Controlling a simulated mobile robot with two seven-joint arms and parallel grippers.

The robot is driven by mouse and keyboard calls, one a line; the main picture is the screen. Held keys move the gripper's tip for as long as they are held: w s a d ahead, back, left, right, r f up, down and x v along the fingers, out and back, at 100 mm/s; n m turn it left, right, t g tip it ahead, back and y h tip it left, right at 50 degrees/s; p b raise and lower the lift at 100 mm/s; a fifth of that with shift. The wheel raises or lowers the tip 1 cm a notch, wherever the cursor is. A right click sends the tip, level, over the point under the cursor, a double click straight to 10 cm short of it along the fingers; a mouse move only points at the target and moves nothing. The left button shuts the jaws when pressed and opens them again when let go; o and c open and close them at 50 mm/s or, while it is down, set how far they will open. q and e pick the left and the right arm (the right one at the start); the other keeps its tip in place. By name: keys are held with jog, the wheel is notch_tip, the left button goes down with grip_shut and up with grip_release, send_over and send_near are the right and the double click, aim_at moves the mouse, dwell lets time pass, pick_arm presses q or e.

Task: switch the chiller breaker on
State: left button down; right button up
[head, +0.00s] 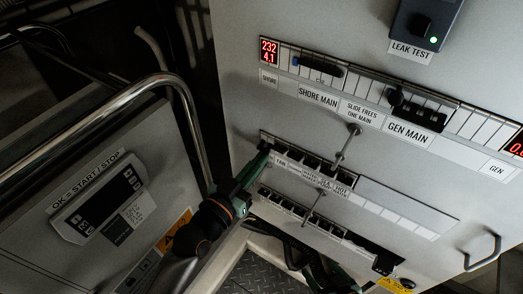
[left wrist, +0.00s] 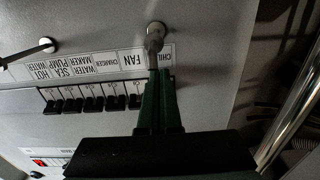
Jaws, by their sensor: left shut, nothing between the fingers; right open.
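The upper row of small black breakers (head: 312,165) sits on the grey panel in the head view, with a label strip under it. In the left wrist view the breaker row (left wrist: 95,101) appears upside down, and the partly covered label starting "CHIL" (left wrist: 167,53) is at its right end, beside FAN. My left gripper (head: 265,148) is shut and empty, its green fingertips at the left end of this row. In the wrist view its fingers (left wrist: 158,75) cover the chiller breaker, so its position and any contact cannot be told. My right gripper (head: 312,262) is low, partly dark, below the second breaker row.
Metal rods with round ends (head: 348,142) stick out from the panel near the breakers. A second breaker row (head: 310,217) lies below. A chrome rail (head: 120,100) and a start/stop unit (head: 98,203) are at left. A metal handle (head: 484,252) is at right.

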pick_arm(q)
jog(key=shift+r, duration=0.1)
jog(key=shift+r+p, duration=1.15)
jog(key=shift+p, duration=0.1)
jog(key=shift+f, duration=0.1)
jog(key=shift+p+v, duration=0.55)
jog(key=shift+v, duration=1.45)
jog(key=shift+f+v, duration=0.25)
jog(key=shift+v, duration=0.8)
